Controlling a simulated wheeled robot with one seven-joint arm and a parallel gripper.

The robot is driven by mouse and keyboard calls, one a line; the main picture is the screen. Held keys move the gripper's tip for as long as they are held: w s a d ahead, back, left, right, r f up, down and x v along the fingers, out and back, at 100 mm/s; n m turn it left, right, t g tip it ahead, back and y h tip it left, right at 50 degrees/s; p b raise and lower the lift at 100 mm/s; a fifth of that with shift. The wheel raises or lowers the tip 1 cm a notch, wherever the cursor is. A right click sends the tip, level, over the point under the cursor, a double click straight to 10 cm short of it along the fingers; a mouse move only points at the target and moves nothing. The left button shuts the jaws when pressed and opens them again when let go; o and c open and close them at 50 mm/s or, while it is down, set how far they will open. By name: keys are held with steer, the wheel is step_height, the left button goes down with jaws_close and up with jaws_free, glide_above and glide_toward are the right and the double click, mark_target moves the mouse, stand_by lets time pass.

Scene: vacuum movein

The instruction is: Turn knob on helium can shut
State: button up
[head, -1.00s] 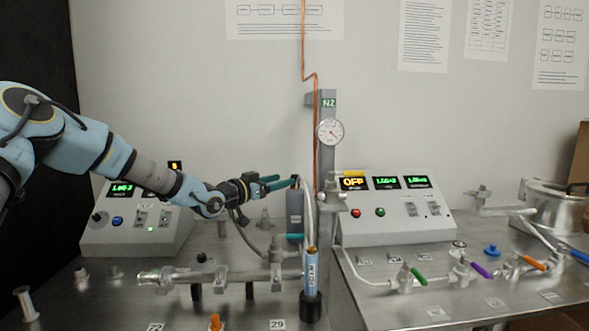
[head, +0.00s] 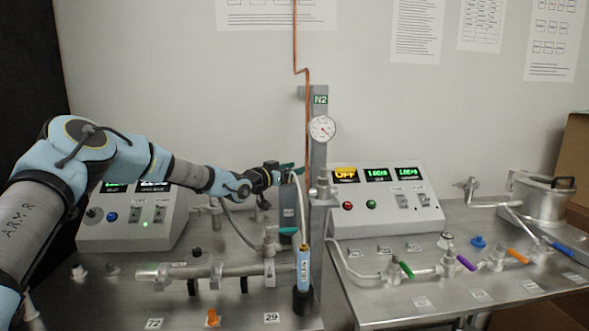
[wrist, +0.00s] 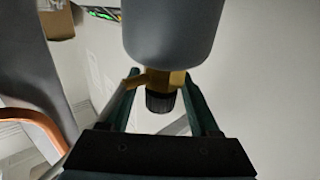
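A grey can (head: 288,208) stands upright on the left bench behind a blue cylinder. In the wrist view the grey can (wrist: 171,30) hangs from the top, with a brass valve (wrist: 158,80) and a black knob (wrist: 160,103) at its end. My gripper (head: 288,168) is at the top of this can. In the wrist view my gripper (wrist: 160,82) has its teal fingers on either side of the valve and knob. Gaps show between fingers and knob. Whether a fingertip touches the brass is unclear. In the head view the knob is hidden.
A blue labelled cylinder (head: 303,268) stands in front, with a pale hose (head: 299,205) rising from it toward the can's top. A grey post (head: 318,155) with a gauge (head: 322,129) is close on the right. Metal piping (head: 215,270) crosses the left bench.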

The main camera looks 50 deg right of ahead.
jaws_close()
steer(key=t+b, duration=0.1)
steer(key=b, duration=0.2)
steer(key=shift+f+n, duration=0.25)
steer(key=shift+n, duration=0.15)
steer(key=n+t+b, duration=0.1)
steer(key=t+b, duration=0.1)
steer(key=n+t+y+b, duration=0.1)
steer(key=n+t+b, duration=0.1)
steer(key=t+b, duration=0.1)
steer(key=w+n+t+y+b, duration=0.1)
steer(key=t+b, duration=0.1)
steer(key=b, duration=0.1)
steer(key=shift+a+r+n, duration=0.15)
steer(key=shift+r+n, duration=0.1)
steer(key=shift+n, duration=0.15)
steer(key=shift+w+a+n+t+y+p, duration=0.1)
steer(key=shift+w+n+t+y+p, duration=0.1)
steer(key=shift+n+t+y, duration=0.45)
steer(key=shift+w+a+n+t+y+p, duration=0.15)
steer(key=shift+n+t+y, duration=0.25)
steer(key=shift+t, duration=0.45)
steer(key=shift+w, duration=0.1)
